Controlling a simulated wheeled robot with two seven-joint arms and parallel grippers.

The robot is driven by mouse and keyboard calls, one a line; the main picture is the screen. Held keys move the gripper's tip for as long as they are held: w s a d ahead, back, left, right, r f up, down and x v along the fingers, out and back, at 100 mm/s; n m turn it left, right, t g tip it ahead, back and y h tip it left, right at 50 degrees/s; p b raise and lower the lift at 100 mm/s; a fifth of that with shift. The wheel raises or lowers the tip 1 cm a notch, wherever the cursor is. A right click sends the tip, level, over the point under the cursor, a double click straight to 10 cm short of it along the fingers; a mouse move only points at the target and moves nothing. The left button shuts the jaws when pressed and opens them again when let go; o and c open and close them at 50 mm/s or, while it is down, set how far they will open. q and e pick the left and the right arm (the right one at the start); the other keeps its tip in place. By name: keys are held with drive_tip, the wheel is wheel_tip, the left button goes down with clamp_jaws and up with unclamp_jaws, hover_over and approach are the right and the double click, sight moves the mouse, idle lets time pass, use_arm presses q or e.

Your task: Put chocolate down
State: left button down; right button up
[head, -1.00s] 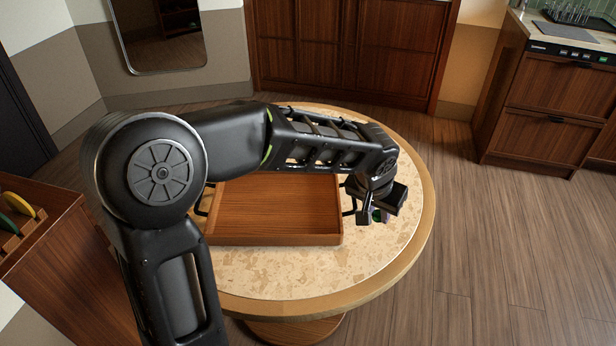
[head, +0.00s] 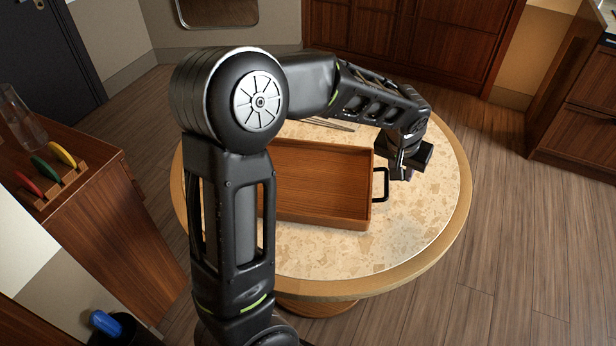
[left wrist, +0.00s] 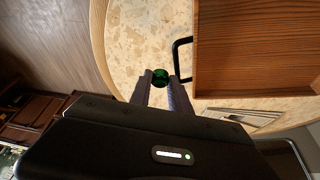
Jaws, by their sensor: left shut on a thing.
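The chocolate shows as a small dark green piece (left wrist: 160,77) between the fingertips in the left wrist view. My left gripper (left wrist: 160,84) is shut on it. In the head view my left gripper (head: 402,174) is over the right part of the round table (head: 405,235), just right of the wooden tray's handle (head: 381,184). The chocolate is mostly hidden by the gripper there. I cannot tell whether it touches the tabletop. My right gripper is not in view.
The empty wooden tray (head: 320,185) stands on the table, partly behind my left arm. Thin sticks (head: 328,124) lie behind it. The tabletop right and front of the tray is clear. A wooden cabinet (head: 115,220) at left bears a rack with coloured discs (head: 47,169) and a glass (head: 20,115).

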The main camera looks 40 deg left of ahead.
use_arm(q)
drive_tip(key=a+f+n+y+p, duration=0.1)
drive_tip(key=a+n+p, duration=0.3)
drive_tip(key=a, duration=1.2)
drive_tip(key=shift+w+f+n+g+y, duration=0.15)
drive_tip(key=shift+w+n+g+y, duration=0.15)
drive_tip(key=shift+w+y, duration=0.2)
drive_tip(key=shift+s+a, duration=0.1)
drive_tip(key=p, duration=0.1)
hover_over(345, 172)
drive_tip(key=s, duration=0.1)
drive_tip(key=shift+d+f, duration=0.25)
drive_tip(key=shift+f, duration=1.3)
drive_tip(key=shift+d+f, duration=0.2)
drive_tip(key=shift+f, duration=1.35)
wheel_tip(345, 172, down, 4)
drive_tip(key=shift+r+p, duration=0.2)
drive_tip(key=shift+p, duration=0.2)
drive_tip(key=shift+f, duration=0.1)
